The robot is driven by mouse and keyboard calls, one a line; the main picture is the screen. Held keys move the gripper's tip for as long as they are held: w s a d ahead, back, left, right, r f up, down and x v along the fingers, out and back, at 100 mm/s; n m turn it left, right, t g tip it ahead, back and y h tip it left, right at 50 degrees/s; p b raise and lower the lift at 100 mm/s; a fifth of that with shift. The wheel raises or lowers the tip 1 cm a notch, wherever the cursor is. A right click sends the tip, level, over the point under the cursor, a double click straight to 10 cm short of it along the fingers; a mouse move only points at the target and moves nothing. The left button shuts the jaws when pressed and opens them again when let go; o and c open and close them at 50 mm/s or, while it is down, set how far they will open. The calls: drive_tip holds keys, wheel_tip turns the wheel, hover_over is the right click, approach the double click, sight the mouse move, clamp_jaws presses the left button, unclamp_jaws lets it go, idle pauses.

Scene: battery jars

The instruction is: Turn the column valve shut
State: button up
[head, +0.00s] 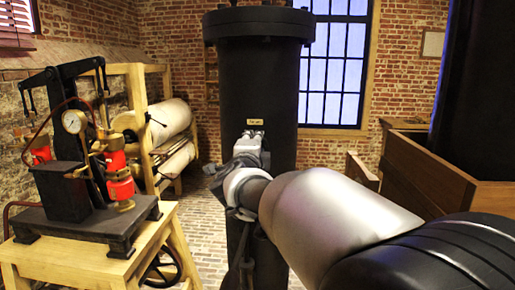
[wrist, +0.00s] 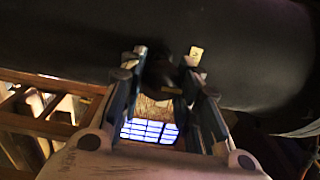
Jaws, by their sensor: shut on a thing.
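The black column (head: 258,85) stands upright in the middle of the head view, with a wide flanged top and a small brass-coloured label (head: 255,121) on its front. In the wrist view the column (wrist: 70,45) runs as a dark band across the top, with the label (wrist: 195,56) beside a fingertip. My gripper (head: 249,143) is at the column's front, just below the label. In the wrist view my gripper (wrist: 163,72) is shut on a dark knob-like part, the valve (wrist: 160,74), between its fingertips. The valve is hidden in the head view, and its turn angle cannot be told.
A black press with a gauge and red cylinders (head: 120,180) stands on a wooden table (head: 90,268) at the left. Behind it is a wooden rack (head: 140,100) with rolls. Wooden panelling (head: 425,180) is at the right. Brick floor (head: 208,225) shows left of the column.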

idle(0.3)
drive_tip(key=o, duration=1.1)
drive_tip(key=shift+c, duration=0.2)
drive_tip(key=s, duration=1.2)
drive_tip(key=shift+a, duration=0.2)
